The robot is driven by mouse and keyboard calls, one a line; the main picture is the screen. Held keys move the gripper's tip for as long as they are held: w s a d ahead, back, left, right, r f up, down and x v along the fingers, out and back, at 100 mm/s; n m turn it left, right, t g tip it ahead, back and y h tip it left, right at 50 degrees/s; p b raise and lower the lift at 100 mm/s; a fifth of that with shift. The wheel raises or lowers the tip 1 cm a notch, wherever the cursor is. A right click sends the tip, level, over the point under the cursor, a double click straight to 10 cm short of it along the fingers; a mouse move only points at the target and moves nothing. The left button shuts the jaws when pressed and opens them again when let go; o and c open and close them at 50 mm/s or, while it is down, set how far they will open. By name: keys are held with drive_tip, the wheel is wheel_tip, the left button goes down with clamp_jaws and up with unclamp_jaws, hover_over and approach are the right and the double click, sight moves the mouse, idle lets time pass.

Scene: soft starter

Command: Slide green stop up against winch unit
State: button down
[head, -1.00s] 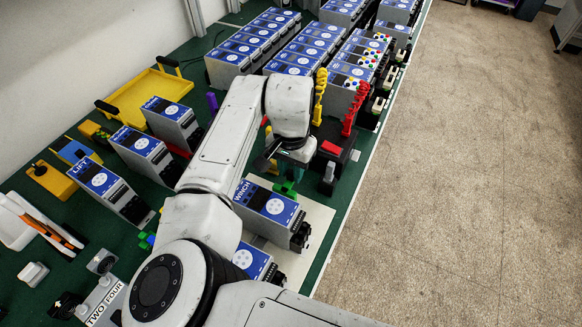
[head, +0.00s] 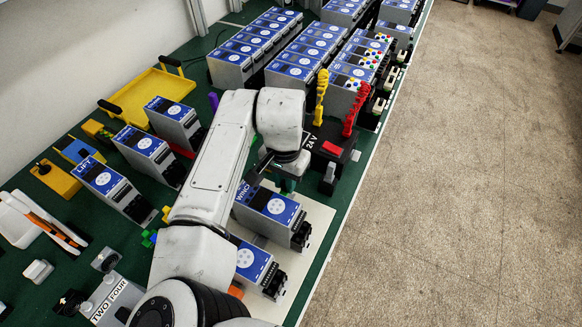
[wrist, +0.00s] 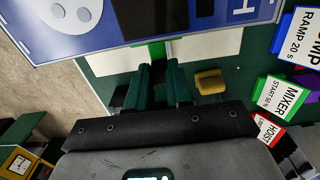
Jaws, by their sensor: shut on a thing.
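The winch unit (head: 268,207) is a grey block with a blue, labelled face, standing on a pale plate right of my arm in the head view. In the wrist view its blue face (wrist: 190,22) fills the top. The bright green stop (wrist: 148,53) shows as a narrow strip at the unit's lower edge, just beyond my fingers. My gripper (wrist: 163,85) has dark green fingers and is shut on the stop. In the head view my gripper (head: 287,184) is low at the far side of the unit. Whether stop and unit touch is hidden.
A black 24 V supply (head: 325,150) with red and yellow parts stands just beyond my gripper. Another blue-faced unit (head: 253,262) is nearer on the pale plate (head: 318,222). A yellow piece (wrist: 210,82) lies beside my fingers. The lift unit (head: 108,187) stands left.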

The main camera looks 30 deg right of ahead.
drive_tip(key=shift+s+a, duration=0.35)
drive_tip(key=shift+a, duration=0.1)
drive_tip(key=c, duration=1)
unclamp_jaws()
wheel_tip(320, 180, up, 11)
drive_tip(key=b, duration=0.1)
drive_tip(key=shift+f, duration=0.1)
